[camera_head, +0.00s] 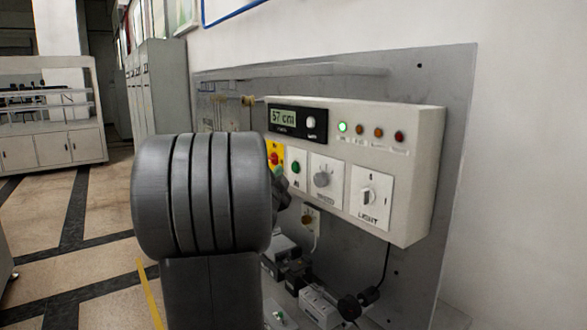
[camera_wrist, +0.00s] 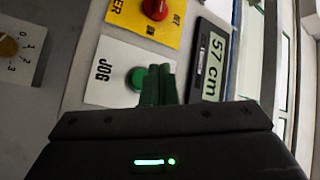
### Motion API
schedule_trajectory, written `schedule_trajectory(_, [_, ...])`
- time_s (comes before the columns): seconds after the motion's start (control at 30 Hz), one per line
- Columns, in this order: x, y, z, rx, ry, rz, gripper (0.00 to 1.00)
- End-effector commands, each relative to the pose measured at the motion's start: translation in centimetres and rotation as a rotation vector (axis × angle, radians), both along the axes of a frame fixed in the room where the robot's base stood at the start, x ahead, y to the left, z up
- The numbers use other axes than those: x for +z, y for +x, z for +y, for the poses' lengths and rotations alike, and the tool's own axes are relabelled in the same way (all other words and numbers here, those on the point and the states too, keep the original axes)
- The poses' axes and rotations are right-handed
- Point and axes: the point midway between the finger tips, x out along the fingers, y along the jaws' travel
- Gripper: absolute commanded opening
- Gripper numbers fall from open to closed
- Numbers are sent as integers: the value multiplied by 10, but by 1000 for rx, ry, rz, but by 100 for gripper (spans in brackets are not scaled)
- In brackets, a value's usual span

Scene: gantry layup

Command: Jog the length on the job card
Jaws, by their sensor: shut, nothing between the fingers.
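The control box (camera_head: 420,170) is on a grey panel. Its display (camera_head: 284,117) reads 57 cm, also readable in the wrist view (camera_wrist: 212,68). The green JOG button (camera_wrist: 137,78) sits on a white plate labelled JOG; it also shows in the head view (camera_head: 296,167). My gripper (camera_wrist: 158,70) is shut and empty, its fingertips overlapping the right edge of the green button in the wrist view. I cannot tell whether they touch it. I cannot make out a job card.
A green lamp (camera_head: 343,127) is lit above. Small devices and cables (camera_head: 322,305) sit below the box. Open floor is at left.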

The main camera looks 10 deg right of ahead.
Motion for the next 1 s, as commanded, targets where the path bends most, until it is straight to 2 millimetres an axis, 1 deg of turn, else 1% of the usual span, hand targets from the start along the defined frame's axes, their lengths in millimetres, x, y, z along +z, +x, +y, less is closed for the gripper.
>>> schedule_trajectory(0.1, [0,-5,13,3,1,1,0])
schedule_trajectory(0.3, [1,-11,27,1,0,1,0])
schedule_trajectory(1.0, [0,-12,29,-1,0,1,0])
